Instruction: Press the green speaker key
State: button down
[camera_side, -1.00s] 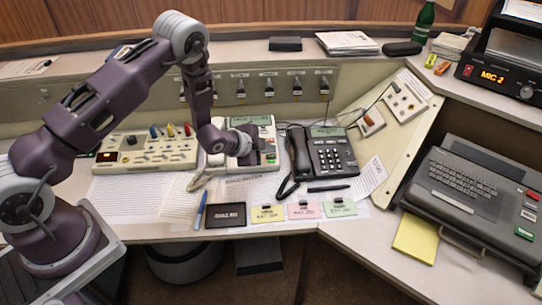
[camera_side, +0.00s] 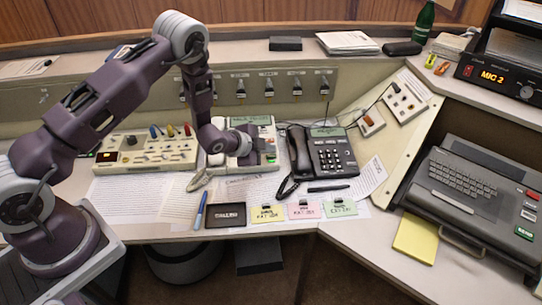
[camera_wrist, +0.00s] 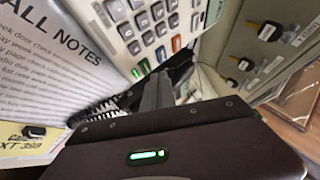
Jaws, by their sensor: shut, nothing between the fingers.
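The white desk telephone (camera_side: 266,122) stands at the centre of the console in the side view. Its keypad (camera_wrist: 160,25) fills the upper middle of the wrist view. A small green key (camera_wrist: 145,66) shows at the keypad's lower edge, with an orange key (camera_wrist: 176,43) beside it. My gripper (camera_side: 262,155) is low over the telephone and hides part of its keys in the side view. In the wrist view my gripper (camera_wrist: 158,88) is shut and empty, its dark fingers close to the green key. I cannot tell whether they touch it.
A black telephone (camera_side: 330,152) stands just right of the white one. A beige switch panel (camera_side: 145,152) is on the left. A row of key switches (camera_side: 268,87) lines the panel behind. A dark nameplate (camera_side: 226,215), several coloured cards and a blue pen (camera_side: 201,210) lie in front.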

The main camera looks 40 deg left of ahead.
jog(key=shift+f, duration=0.15)
jog(key=shift+f, duration=0.3)
jog(key=shift+a+f, duration=0.1)
jog(key=shift+f, duration=0.2)
dwell(0.7)
jog(key=shift+r, duration=0.75)
jog(key=shift+s+d+r, duration=0.1)
jog(key=shift+d+r, duration=0.05)
jog(key=shift+r, duration=0.7)
jog(key=shift+s+d+r, duration=0.1)
jog(key=shift+r, duration=0.7)
jog(key=shift+s+d+r, duration=0.1)
jog(key=shift+d+r, duration=0.05)
jog(key=shift+r, duration=0.7)
